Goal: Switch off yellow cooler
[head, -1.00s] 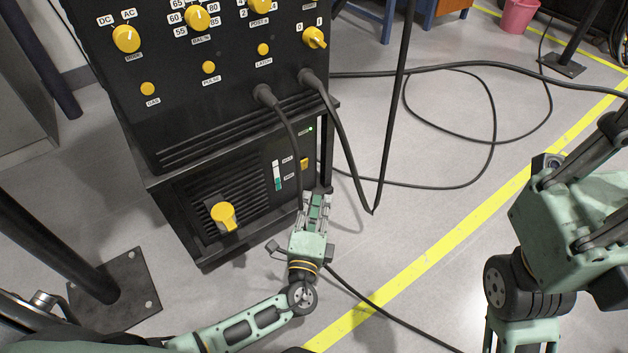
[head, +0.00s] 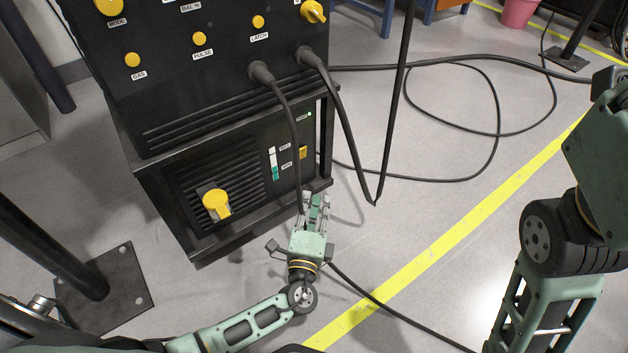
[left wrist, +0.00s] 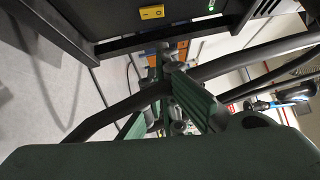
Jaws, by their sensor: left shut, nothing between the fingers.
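The cooler (head: 235,150) is the black lower unit under the welder, with a yellow round cap (head: 216,203) on its front. A small yellow switch (head: 303,152) sits at the right of its front panel, below a lit green light (head: 309,114). The switch also shows at the top of the left wrist view (left wrist: 152,12). My left gripper (head: 316,199) is shut and empty, below and slightly right of the switch, apart from it in the left wrist view. My right arm shows at the right, but its gripper is out of view.
The welder (head: 180,95) above has yellow knobs and two thick black cables (head: 283,105). The cables hang in front of the cooler's right side, close to my left gripper. A level gauge (head: 273,163) is left of the switch. Floor to the right is mostly clear, with a looped cable.

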